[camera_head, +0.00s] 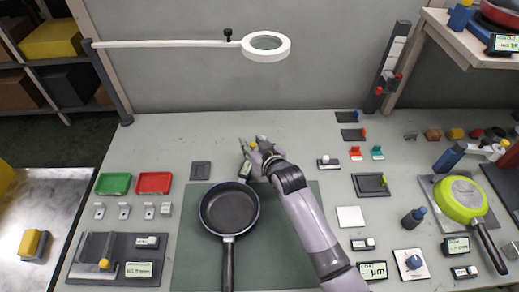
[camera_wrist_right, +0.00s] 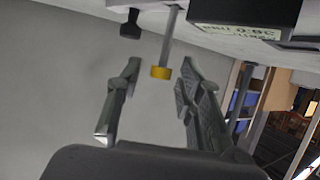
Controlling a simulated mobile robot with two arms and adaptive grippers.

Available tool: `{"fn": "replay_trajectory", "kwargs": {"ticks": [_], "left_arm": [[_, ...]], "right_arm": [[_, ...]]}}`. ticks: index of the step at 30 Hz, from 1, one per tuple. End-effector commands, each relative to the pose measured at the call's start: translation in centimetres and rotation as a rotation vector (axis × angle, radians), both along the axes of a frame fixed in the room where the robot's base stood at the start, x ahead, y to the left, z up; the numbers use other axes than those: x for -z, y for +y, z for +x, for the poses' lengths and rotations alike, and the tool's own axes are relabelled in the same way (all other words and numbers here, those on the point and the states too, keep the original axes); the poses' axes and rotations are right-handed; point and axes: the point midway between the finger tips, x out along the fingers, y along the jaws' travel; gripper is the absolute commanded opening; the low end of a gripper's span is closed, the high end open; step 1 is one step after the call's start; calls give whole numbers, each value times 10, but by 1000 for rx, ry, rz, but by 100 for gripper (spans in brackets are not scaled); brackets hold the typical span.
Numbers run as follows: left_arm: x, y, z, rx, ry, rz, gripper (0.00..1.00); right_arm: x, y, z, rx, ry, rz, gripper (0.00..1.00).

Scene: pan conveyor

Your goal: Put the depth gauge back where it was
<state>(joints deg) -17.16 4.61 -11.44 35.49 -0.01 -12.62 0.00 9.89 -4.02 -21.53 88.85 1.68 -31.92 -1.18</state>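The depth gauge (camera_head: 245,169), which I take to be the dark device with a pale green display, is at the back of the table, above the pan's right side. My right gripper (camera_head: 255,147) is beside it and partly covers it. In the right wrist view, a dark body with an inverted display (camera_wrist_right: 237,33) is at the upper right. A grey rod with a yellow tip (camera_wrist_right: 161,73) lies between the spread fingers of the right gripper (camera_wrist_right: 158,98), with gaps on both sides. My left gripper is not in view.
A black pan (camera_head: 229,208) rests on the green mat (camera_head: 282,255). A dark square pad (camera_head: 200,171) lies bare left of the gauge. Green (camera_head: 113,184) and red (camera_head: 154,183) trays stand further left. A ring lamp arm (camera_head: 165,44) spans above the back. A green pan (camera_head: 460,199) is at right.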

Motion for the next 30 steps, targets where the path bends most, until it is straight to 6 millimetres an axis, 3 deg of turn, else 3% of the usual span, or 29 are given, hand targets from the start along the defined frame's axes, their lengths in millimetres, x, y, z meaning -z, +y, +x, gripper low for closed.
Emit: {"fn": "replay_trajectory", "kwargs": {"ticks": [18, 30], "left_arm": [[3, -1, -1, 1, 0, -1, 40], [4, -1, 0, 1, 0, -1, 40]], "right_arm": [[-41, -37, -87, 0, 0, -1, 34], [-49, -43, -102, 0, 0, 0, 34]]}}
